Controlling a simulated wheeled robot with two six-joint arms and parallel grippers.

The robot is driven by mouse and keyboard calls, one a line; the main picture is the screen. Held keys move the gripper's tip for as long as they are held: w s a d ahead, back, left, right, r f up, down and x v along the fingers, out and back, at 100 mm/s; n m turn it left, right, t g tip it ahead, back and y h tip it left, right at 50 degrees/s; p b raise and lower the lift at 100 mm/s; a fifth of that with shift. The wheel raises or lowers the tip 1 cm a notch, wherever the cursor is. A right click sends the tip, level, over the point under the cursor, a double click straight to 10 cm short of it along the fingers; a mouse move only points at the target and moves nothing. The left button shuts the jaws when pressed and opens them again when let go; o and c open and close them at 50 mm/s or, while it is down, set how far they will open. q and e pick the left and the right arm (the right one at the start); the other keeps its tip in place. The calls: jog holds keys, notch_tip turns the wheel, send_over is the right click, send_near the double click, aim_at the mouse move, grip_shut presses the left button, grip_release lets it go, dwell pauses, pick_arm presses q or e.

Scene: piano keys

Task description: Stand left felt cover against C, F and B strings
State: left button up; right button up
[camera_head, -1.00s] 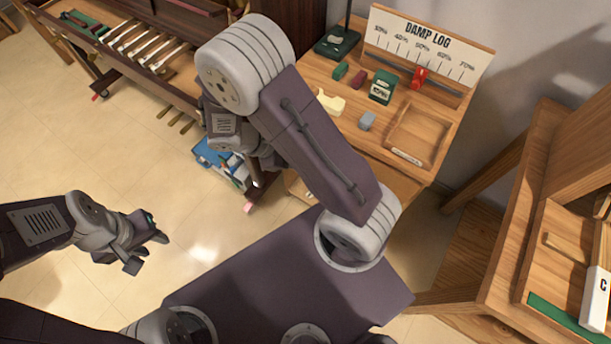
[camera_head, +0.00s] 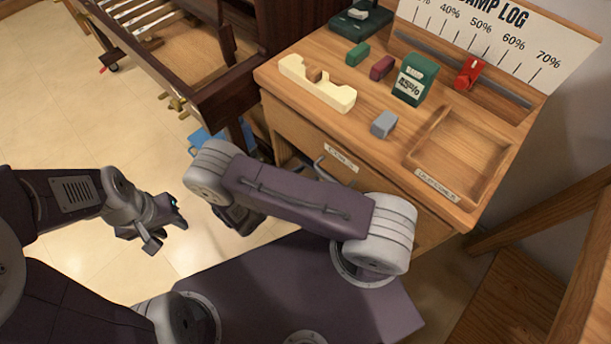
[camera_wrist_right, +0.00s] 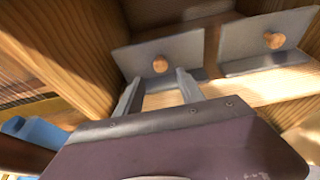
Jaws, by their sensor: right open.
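In the right wrist view, two grey panels with round wooden knobs stand side by side in a wooden recess. I take them for the felt covers: the left cover (camera_wrist_right: 188,48) and the right cover (camera_wrist_right: 268,36). My right gripper (camera_wrist_right: 158,82) is open and empty. Its fingers point at the left cover's lower part, on either side of its knob in the picture; contact cannot be told. In the head view the right gripper is hidden behind my arm. My left gripper (camera_head: 166,226) hangs over the floor, fingers apart and empty. No C, F or B strings are in view.
A wooden cabinet (camera_head: 300,128) bears a cream holder (camera_head: 318,86), a green box (camera_head: 414,80), small blocks, a grey block (camera_head: 384,124) and an empty tray (camera_head: 458,150). The damp log board (camera_head: 500,45) stands behind. A piano frame (camera_head: 205,92) is at upper left.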

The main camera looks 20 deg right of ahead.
jog(key=b+x, duration=0.1)
jog(key=x, duration=0.6)
jog(key=shift+d+f, duration=0.1)
jog(key=shift+d, duration=0.25)
grip_shut()
dwell(1.1)
notch_tip(320, 180, up, 3)
jog(key=p, duration=0.2)
jog(key=shift+p, duration=0.3)
